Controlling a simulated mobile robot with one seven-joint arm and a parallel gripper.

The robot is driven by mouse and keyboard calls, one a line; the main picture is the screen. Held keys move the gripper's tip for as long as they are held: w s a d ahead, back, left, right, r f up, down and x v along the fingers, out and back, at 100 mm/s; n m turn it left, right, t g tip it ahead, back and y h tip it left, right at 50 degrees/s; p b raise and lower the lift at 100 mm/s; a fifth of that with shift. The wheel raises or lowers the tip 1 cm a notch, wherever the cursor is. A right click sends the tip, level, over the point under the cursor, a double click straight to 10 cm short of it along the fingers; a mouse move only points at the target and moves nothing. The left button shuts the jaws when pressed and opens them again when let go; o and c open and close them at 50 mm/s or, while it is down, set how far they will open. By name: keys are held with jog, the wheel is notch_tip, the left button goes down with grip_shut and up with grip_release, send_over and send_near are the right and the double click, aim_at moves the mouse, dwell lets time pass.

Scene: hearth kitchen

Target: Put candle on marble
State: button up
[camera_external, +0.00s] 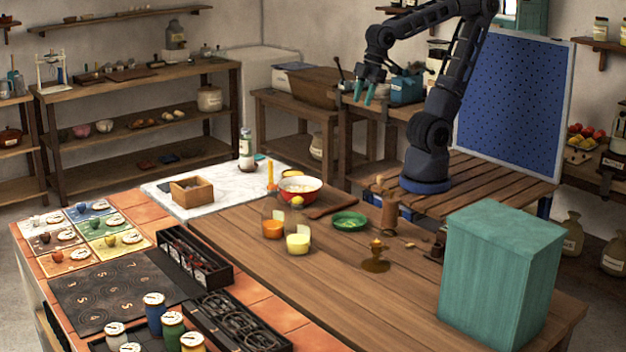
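The white marble slab (236,180) lies at the back left end of the wooden table. A slim orange upright thing that looks like a candle (270,176) stands at the slab's right edge; I cannot tell if it rests on the marble or beside it. A brass holder (376,262) with a short orange-yellow top, perhaps a candle, stands on the wood at the middle right. My gripper (364,91) is raised high above and behind the table, far from both. Its two teal fingers are apart with nothing seen between them.
On the marble are a wooden box (192,191) and a bottle (246,150). A large teal box (500,275) fills the front right.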

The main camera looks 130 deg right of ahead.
jog(key=s+a, duration=0.4)
jog(key=s, duration=0.2)
jog(key=shift+a+t, duration=0.2)
jog(key=shift+t, duration=0.2)
jog(key=shift+r, duration=0.1)
dwell(0.7)
